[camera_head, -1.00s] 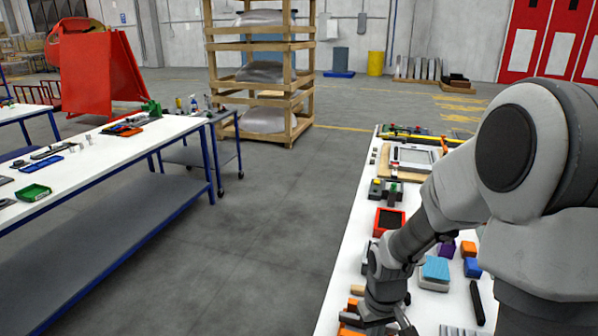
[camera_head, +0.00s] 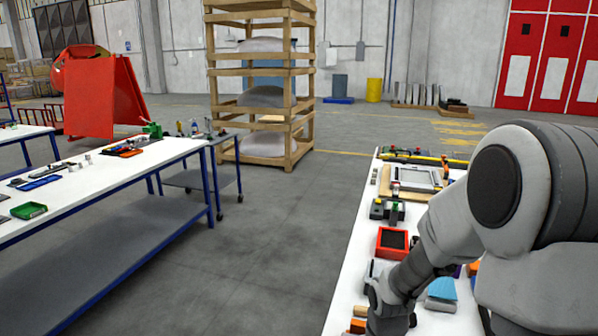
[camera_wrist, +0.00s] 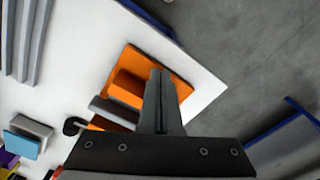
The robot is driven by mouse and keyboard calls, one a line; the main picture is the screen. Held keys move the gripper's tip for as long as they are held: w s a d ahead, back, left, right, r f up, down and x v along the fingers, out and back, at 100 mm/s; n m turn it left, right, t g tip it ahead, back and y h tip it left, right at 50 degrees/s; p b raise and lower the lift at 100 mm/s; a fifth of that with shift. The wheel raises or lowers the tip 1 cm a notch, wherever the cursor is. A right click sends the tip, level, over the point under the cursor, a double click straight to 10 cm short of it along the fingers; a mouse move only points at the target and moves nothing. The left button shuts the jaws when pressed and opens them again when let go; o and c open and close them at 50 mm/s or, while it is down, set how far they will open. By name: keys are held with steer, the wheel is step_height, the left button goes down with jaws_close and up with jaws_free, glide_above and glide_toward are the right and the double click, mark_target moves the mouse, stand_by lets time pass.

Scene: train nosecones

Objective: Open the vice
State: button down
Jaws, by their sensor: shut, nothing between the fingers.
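In the wrist view an orange device (camera_wrist: 124,86) with a raised block and a dark bar lies on the white tabletop, near the corner. It may be the vice, but I cannot tell for sure. A dark round knob (camera_wrist: 74,126) shows beside its bar. My gripper (camera_wrist: 160,74) is shut and empty, its fingers overlapping the orange device in the picture. I cannot tell whether they touch it. A small green device (camera_head: 152,130) stands on the left table.
The white bench (camera_head: 350,265) on the right holds a red box (camera_head: 392,242), a blue-topped block (camera_head: 442,288) and other items. Grey bars (camera_wrist: 28,40) lie at the wrist view's upper left. Open floor (camera_head: 270,240) separates the benches.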

steer(key=shift+w, duration=0.3)
steer(key=shift+w+d, duration=0.1)
steer(key=shift+d, duration=0.05)
stand_by(0.8)
steer(key=shift+s+d+r, duration=0.1)
steer(key=shift+s+r, duration=0.05)
steer(key=shift+s, duration=0.2)
step_height(320, 180, up, 6)
steer(key=p, duration=0.4)
steer(key=shift+s+p, duration=0.1)
steer(key=shift+p, duration=0.25)
steer(key=s+r+t, duration=0.2)
steer(key=s+r, duration=0.2)
steer(key=r, duration=0.3)
steer(key=s+a+r+m+t, duration=0.1)
steer(key=s+r, duration=0.3)
steer(key=r, duration=0.4)
steer(key=s+r+m+t, duration=0.1)
steer(key=s+r+t, duration=0.1)
steer(key=s+r, duration=0.2)
step_height(320, 180, up, 4)
steer(key=shift+s+a+f+t, duration=0.15)
steer(key=shift+s+a+t, duration=0.15)
steer(key=shift+s, duration=0.1)
